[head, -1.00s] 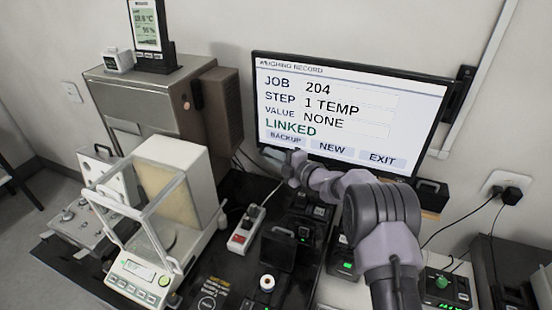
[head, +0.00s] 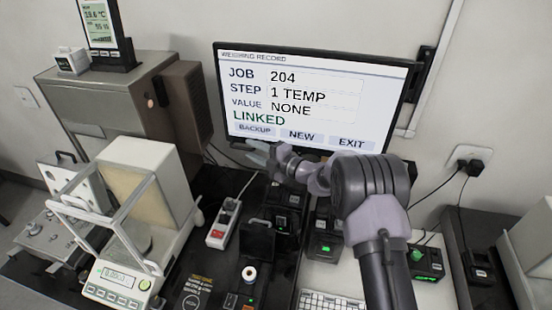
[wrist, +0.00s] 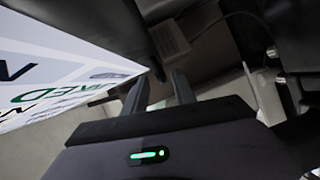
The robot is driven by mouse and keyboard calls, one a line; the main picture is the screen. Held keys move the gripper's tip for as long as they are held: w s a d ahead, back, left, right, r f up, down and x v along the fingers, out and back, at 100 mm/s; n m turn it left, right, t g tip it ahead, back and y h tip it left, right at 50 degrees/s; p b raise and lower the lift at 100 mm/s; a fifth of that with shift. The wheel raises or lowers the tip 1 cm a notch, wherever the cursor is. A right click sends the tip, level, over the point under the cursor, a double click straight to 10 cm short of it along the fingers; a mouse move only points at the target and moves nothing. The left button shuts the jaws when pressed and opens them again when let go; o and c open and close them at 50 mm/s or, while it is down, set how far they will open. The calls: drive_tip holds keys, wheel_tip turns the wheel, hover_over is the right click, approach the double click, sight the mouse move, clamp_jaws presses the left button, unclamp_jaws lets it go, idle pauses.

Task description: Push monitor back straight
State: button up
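The monitor (head: 312,98) is on the wall side behind the bench, its lit screen showing a weighing record with BACKUP, NEW and EXIT buttons. In the head view its upper edge slopes down to the right. My gripper (head: 258,154) is at the lower left edge of the monitor. In the wrist view the monitor's screen (wrist: 70,75) fills the left side, its corner close to the fingertips of my gripper (wrist: 160,76). The two fingers stand apart with nothing visible between them. I cannot tell whether a finger touches the monitor.
A balance with a glass shield (head: 135,215) stands at the left, before a metal cabinet (head: 110,105). A power strip (head: 224,222), small dark devices (head: 325,240) and a keyboard (head: 330,300) lie below the monitor. A wall socket (head: 470,160) with cables is at the right.

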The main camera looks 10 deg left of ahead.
drive_tip(key=p+v, duration=0.1)
drive_tip(key=v, duration=1.1)
drive_tip(key=shift+s+d, duration=0.25)
drive_tip(key=shift+d, duration=0.1)
